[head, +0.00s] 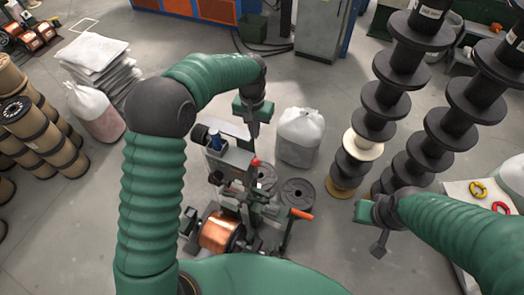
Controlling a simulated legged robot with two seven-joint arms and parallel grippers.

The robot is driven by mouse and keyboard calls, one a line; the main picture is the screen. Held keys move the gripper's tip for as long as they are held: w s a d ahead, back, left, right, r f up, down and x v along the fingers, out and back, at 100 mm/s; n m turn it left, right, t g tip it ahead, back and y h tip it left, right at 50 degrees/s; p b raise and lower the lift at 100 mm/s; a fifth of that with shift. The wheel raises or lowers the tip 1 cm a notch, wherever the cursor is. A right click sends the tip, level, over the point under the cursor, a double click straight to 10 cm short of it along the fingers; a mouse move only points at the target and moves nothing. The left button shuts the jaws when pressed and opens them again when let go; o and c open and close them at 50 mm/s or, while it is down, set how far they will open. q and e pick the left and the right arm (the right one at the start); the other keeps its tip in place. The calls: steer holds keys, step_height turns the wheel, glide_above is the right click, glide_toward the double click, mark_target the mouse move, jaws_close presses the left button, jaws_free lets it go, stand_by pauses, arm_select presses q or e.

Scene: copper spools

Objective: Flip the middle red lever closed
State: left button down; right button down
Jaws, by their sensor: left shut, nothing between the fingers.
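The winding machine (232,180) stands in the middle of the head view, with a copper spool (221,232) low on its left side. A small red lever tip (256,162) shows at its upper right. A longer orange-red handle (301,214) sticks out at its lower right. I cannot tell for sure which is the middle lever. My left gripper (253,138) is shut and empty, pointing down just above the small red tip; contact cannot be made out. My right gripper (379,245) hangs to the right, apart from the machine; its jaw opening is unclear.
Black spools (298,193) and a white sack (300,136) stand right of the machine. Tall stacks of black spools (391,80) rise at the right. Tan spools (35,135) and piled sacks (97,58) are at the left.

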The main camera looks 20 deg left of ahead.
arm_select(q)
steer(key=shift+n+g, duration=0.4)
steer(key=shift+g, duration=0.2)
steer(key=w, duration=0.1)
steer(key=w+f, duration=0.1)
steer(key=w, duration=0.3)
steer(key=shift+w+d+f, duration=0.15)
steer(key=shift+d+f, duration=0.1)
steer(key=shift+f, duration=0.15)
steer(key=shift+d+f, duration=0.1)
steer(key=p, duration=0.9)
glide_toward(256, 169)
step_height(256, 169, down, 3)
steer(key=w, duration=0.3)
steer(key=shift+s, duration=0.2)
steer(key=shift+w+f+b, duration=0.1)
steer(key=shift+b, duration=0.2)
